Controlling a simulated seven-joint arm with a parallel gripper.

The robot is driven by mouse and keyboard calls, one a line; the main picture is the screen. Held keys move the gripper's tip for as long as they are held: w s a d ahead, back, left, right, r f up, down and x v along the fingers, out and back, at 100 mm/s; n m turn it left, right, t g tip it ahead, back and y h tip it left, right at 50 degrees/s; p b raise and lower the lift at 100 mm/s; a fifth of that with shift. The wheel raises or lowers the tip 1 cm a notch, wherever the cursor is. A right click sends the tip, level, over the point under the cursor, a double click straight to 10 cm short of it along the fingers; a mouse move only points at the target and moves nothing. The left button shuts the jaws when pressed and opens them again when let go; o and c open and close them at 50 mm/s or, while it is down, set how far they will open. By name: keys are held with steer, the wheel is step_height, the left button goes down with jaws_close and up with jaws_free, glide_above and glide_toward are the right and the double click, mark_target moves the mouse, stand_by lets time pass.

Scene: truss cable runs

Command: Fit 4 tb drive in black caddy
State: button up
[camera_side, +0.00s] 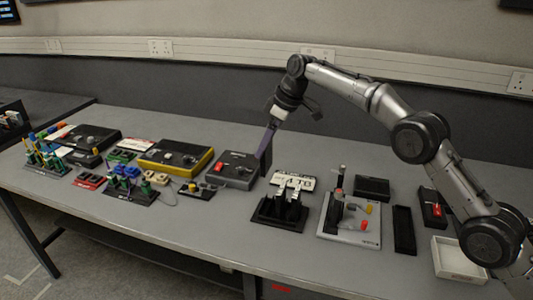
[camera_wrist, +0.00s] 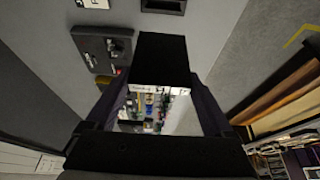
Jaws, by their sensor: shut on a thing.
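My gripper (camera_side: 264,158) is raised above the table near the grey box with a red switch, with its fingers pointing down. In the wrist view its dark fingers (camera_wrist: 158,108) are shut on a block, apparently the drive (camera_wrist: 163,58), with a black face and a shiny, mirror-like side. Its small print is too small to read. A white card (camera_side: 293,180) marked "4 TB" stands right of my gripper. In front of it is a black stand (camera_side: 275,215) with two pale uprights, which may be the black caddy. I cannot tell for sure.
The grey box with a red switch (camera_side: 232,172) stands beside my gripper. A yellow-edged box (camera_side: 176,158) and several small coloured parts lie further left. To the right are a grey fixture plate (camera_side: 350,232), a black tray (camera_side: 404,230) and a white tray (camera_side: 458,262). The table's front strip is mostly clear.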

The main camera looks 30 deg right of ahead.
steer(key=shift+r, duration=0.85)
steer(key=shift+s+d, duration=0.1)
steer(key=shift+d, duration=0.3)
steer(key=s+d, duration=0.6)
steer(key=d, duration=0.2)
steer(key=s+d, duration=0.5)
steer(key=d, duration=0.4)
steer(key=shift+f, duration=4.75)
steer(key=shift+f, duration=0.35)
steer(key=shift+f, duration=0.25)
steer(key=shift+f, duration=0.2)
